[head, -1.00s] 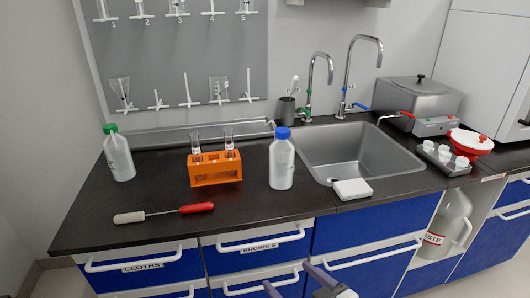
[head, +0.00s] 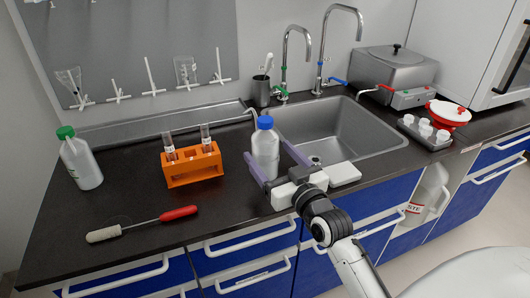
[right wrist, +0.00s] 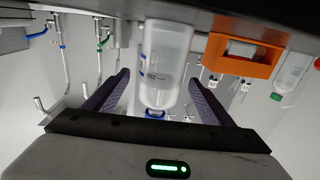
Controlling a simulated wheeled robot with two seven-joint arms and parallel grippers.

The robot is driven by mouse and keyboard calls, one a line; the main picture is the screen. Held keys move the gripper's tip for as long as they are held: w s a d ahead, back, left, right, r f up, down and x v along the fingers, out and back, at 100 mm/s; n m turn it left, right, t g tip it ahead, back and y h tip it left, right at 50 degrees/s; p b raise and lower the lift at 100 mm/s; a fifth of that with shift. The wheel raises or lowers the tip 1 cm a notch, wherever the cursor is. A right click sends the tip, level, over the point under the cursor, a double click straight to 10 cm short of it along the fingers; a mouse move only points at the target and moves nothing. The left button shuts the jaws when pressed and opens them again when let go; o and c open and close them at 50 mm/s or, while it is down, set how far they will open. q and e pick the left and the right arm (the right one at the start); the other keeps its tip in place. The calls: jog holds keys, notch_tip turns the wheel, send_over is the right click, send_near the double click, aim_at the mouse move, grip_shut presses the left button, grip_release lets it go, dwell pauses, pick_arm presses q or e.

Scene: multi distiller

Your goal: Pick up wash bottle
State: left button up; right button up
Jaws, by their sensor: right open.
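A white bottle with a blue cap (head: 265,147) stands upright on the dark counter, just left of the sink. My right gripper (head: 264,149) is open, with one purple finger on each side of this bottle; I cannot tell whether either finger touches it. In the right wrist view, which looks upside down, the bottle (right wrist: 168,60) lies between the two spread fingers (right wrist: 159,76). A second white bottle with a green cap (head: 82,163) stands at the counter's left end. My left gripper is not in view.
An orange rack (head: 192,167) with test tubes stands left of the blue-capped bottle. A brush with a red handle (head: 142,224) lies in front. A white block (head: 342,174) sits at the sink's (head: 330,135) front edge, close to my right gripper. Taps stand behind the sink.

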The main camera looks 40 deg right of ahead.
jog(key=w, duration=0.3)
jog(key=shift+w+d+f, duration=0.1)
jog(key=shift+w+d, duration=0.1)
jog(key=shift+w, duration=0.15)
jog(key=c, duration=0.9)
jog(key=shift+o, duration=0.2)
